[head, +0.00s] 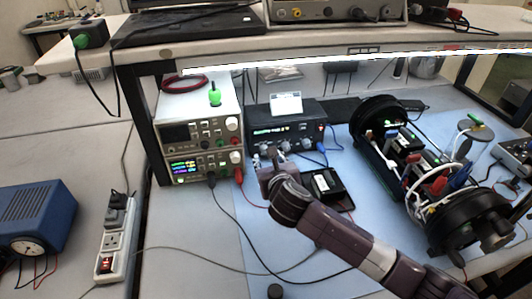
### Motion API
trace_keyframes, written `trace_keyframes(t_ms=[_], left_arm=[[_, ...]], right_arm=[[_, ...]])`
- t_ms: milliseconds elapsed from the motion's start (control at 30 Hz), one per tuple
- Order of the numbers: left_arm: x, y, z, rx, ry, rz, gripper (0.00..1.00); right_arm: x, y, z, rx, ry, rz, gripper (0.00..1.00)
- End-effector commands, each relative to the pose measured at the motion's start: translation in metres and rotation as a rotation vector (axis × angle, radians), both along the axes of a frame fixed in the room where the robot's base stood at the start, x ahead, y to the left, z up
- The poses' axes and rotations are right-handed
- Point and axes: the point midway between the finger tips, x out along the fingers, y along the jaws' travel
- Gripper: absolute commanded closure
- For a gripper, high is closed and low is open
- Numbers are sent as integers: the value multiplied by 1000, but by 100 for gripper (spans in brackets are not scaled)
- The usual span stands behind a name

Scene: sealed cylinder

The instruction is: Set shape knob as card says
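A black bench instrument (288,125), likely the one with the shape knob, stands at the back of the blue mat under the shelf. Its front has a small lit green display and several knobs (283,147) low on the panel. A white card (286,103) stands on top of it; its writing is too small to read. My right gripper (264,163) is in front of the panel's lower left, close to the knobs. I cannot tell whether it touches one, and its fingers are too small to judge. It hides part of the lower panel. My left gripper is not in view.
Stacked power supplies (199,130) stand left of the instrument, with red and black cables in front. An opened black cylinder (430,175) with wiring lies at right. A small black device (327,186) lies beside my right wrist. The shelf (330,45) overhangs the instrument.

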Motion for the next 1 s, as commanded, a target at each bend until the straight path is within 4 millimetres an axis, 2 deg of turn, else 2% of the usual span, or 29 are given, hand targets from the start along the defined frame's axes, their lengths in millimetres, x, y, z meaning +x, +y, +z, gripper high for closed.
trace_keyframes(t_ms=[100,300,700,1000], left_arm=[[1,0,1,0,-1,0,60],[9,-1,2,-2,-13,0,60],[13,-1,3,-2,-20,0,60],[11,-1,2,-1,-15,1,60]], right_arm=[[15,3,-6,0,1,0,65],[30,5,-12,0,0,0,65],[34,6,-14,0,0,1,66],[34,6,-14,-1,0,1,99]])
